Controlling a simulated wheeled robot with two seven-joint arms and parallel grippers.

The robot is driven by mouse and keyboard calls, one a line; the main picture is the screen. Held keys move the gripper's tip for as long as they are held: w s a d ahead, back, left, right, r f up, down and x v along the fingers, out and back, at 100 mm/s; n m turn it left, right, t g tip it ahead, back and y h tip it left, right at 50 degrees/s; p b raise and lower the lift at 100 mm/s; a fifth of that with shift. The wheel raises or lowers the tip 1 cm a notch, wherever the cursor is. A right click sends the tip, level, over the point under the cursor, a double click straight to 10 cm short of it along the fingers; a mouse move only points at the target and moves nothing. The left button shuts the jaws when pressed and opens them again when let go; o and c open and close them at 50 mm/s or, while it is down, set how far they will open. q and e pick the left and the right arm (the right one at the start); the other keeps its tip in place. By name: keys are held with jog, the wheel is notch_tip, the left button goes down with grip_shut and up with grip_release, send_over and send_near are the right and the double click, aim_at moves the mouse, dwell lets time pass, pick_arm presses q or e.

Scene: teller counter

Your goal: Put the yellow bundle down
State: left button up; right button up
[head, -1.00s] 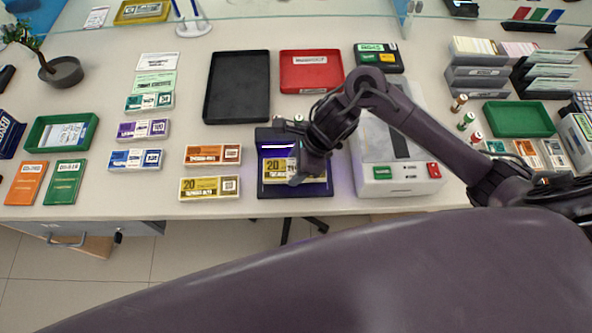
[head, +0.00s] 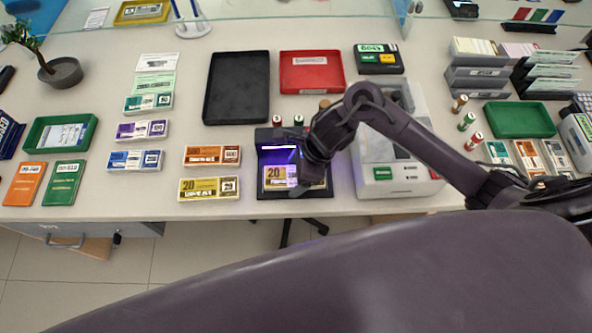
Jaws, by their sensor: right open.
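One yellow bundle marked 20 (head: 274,178) lies in the dark, violet-lit device (head: 265,141) at the front middle of the counter. Its right part is hidden behind my gripper. My right gripper (head: 298,190) is open at the right side of this bundle, low over the device; whether the fingers touch it I cannot tell. A second yellow bundle (head: 208,189) lies on the counter to the left of the device. My left gripper is out of view.
An orange bundle (head: 212,155) lies behind the second yellow one. A black tray (head: 237,90) and a red tray (head: 312,72) stand behind the device. A grey machine (head: 395,178) stands close on its right. The counter's front edge is just before the device.

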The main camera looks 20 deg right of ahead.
jog(key=shift+r, duration=0.2)
jog(key=shift+d+r, duration=0.1)
jog(key=shift+r, duration=0.2)
jog(key=v, duration=1.1)
jog(key=shift+p, duration=0.3)
jog(key=shift+s+d+r, duration=0.1)
jog(key=shift+s, duration=0.05)
